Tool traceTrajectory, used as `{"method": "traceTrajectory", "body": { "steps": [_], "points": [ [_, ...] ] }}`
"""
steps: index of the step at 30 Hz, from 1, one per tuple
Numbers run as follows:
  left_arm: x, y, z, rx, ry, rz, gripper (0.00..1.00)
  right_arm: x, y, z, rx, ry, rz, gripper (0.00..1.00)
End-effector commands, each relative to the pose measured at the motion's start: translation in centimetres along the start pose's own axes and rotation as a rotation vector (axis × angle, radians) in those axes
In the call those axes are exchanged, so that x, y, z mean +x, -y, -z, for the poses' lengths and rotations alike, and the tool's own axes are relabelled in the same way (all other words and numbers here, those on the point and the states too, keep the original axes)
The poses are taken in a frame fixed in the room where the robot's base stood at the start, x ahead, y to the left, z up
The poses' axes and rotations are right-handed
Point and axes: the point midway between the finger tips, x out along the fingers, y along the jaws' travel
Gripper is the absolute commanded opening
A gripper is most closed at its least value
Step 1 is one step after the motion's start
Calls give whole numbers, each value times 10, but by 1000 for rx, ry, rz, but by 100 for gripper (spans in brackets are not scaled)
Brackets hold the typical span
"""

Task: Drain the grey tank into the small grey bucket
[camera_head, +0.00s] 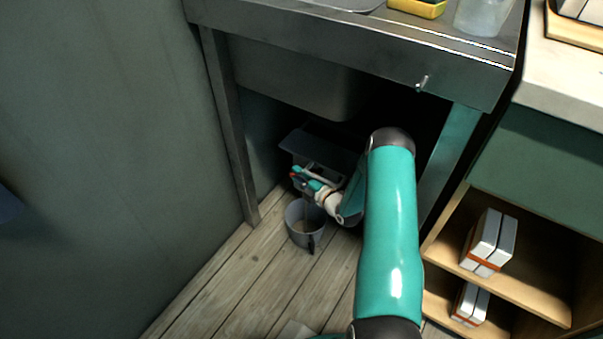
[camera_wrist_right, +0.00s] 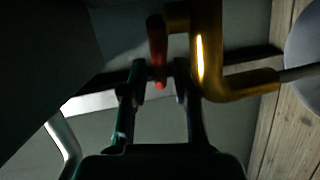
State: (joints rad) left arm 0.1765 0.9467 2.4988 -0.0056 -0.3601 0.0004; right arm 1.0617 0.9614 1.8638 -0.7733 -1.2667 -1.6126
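The grey tank (camera_head: 318,150) sits in shadow under the steel sink, partly hidden by my right arm. The small grey bucket (camera_head: 304,226) stands upright on the floor below its front. In the right wrist view, a brass tap (camera_wrist_right: 207,62) has a red lever (camera_wrist_right: 158,50). A grey streak like liquid runs from the spout toward the bucket rim (camera_wrist_right: 303,45). My right gripper (camera_head: 308,182) is at the tap, above the bucket. In the wrist view its fingers (camera_wrist_right: 160,82) stand apart around the lever's end, with gaps on both sides. My left gripper is out of view.
The steel sink's front edge (camera_head: 360,55) overhangs the tank, with a leg (camera_head: 230,130) on the left. Wooden shelves (camera_head: 535,270) holding boxes (camera_head: 489,240) stand at the right. Plank floor (camera_head: 225,285) is clear left of the bucket.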

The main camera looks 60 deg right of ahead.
Motion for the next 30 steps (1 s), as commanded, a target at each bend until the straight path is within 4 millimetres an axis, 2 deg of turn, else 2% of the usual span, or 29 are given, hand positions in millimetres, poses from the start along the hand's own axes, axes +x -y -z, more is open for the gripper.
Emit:
{"method": "traceTrajectory", "body": {
  "steps": [8,13,24,30],
  "points": [
    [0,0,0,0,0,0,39,-1,3,-1,4,4,7,39],
    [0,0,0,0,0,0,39,-11,4,-2,5,5,10,39],
    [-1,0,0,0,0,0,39,-64,1,-5,3,13,5,39],
    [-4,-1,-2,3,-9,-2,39,-87,-4,-8,2,16,-9,39]
  ]
}}
